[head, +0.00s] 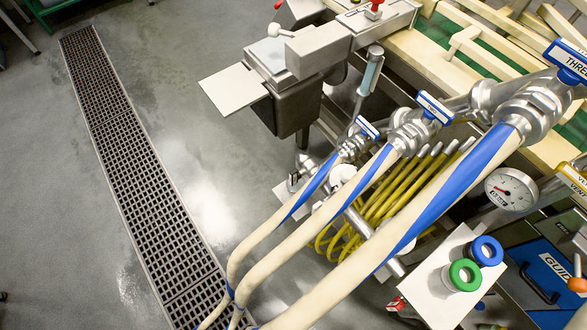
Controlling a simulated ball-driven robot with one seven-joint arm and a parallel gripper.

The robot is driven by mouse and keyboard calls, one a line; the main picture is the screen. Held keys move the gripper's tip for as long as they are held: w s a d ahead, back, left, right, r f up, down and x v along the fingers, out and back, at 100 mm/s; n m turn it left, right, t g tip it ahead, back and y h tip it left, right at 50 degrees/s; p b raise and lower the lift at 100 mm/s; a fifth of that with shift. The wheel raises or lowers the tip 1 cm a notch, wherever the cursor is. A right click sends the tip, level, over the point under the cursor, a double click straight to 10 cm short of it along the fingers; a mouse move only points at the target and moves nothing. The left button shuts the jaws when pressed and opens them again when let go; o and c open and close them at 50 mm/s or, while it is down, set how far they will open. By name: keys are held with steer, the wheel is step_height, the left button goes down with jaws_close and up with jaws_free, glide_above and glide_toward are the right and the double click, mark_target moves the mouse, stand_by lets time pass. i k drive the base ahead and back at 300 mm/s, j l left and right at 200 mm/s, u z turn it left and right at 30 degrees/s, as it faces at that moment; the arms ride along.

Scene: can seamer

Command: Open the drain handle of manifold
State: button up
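The manifold (408,132) is a row of metal fittings with blue-handled valves and thick cream-and-blue hoses running down to the lower left. One blue handle (435,108) reads TWO and a larger one (568,62) at the upper right reads THREE. A third blue handle (368,128) sits left of them. A yellow handle (573,179) at the right edge appears to read VENT. I can read no drain label. A small red tag (396,304) with unreadable text shows low in the picture. My gripper is not in view.
A pressure gauge (511,189) sits right of the hoses. Coiled yellow hose (385,195) hangs behind them. A blue GUIDE case (545,275) stands lower right. Grey floor with a drain grate (145,185) is clear at left.

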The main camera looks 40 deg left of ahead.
mark_target(295, 175)
steer(key=i+j+u, duration=0.2)
steer(key=j+u, duration=0.15)
steer(key=i+j+u, duration=0.4)
steer(key=i+j+z, duration=0.15)
